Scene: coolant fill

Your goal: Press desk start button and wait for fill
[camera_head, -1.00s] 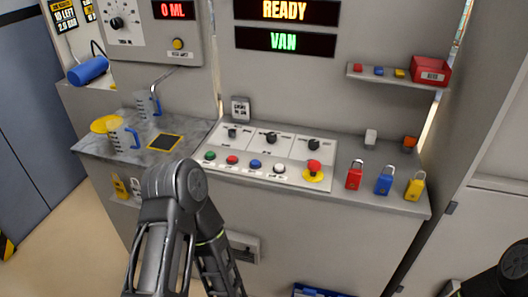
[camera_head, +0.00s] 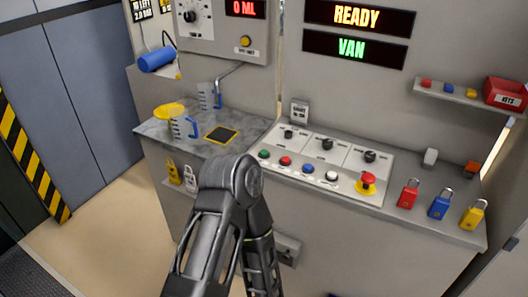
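The desk control panel (camera_head: 318,166) slopes on the grey desk, with three black knobs on top and a row of buttons below. The green button (camera_head: 264,154) is at the left end of the row, then the red button (camera_head: 285,161), blue button (camera_head: 308,168) and white button (camera_head: 332,176). A red mushroom button (camera_head: 367,181) on a yellow base is at the right. Their labels are too small to read. Displays read READY (camera_head: 358,16), VAN (camera_head: 352,47) and 0 ML (camera_head: 245,8). My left arm rises in front of the desk; its gripper is out of view, as is my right gripper.
A measuring jug (camera_head: 184,126) stands by a yellow dish (camera_head: 169,111) on the left counter; another jug (camera_head: 208,96) is under the spout. Red (camera_head: 407,195), blue (camera_head: 439,205) and yellow (camera_head: 473,215) padlocks stand right of the panel.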

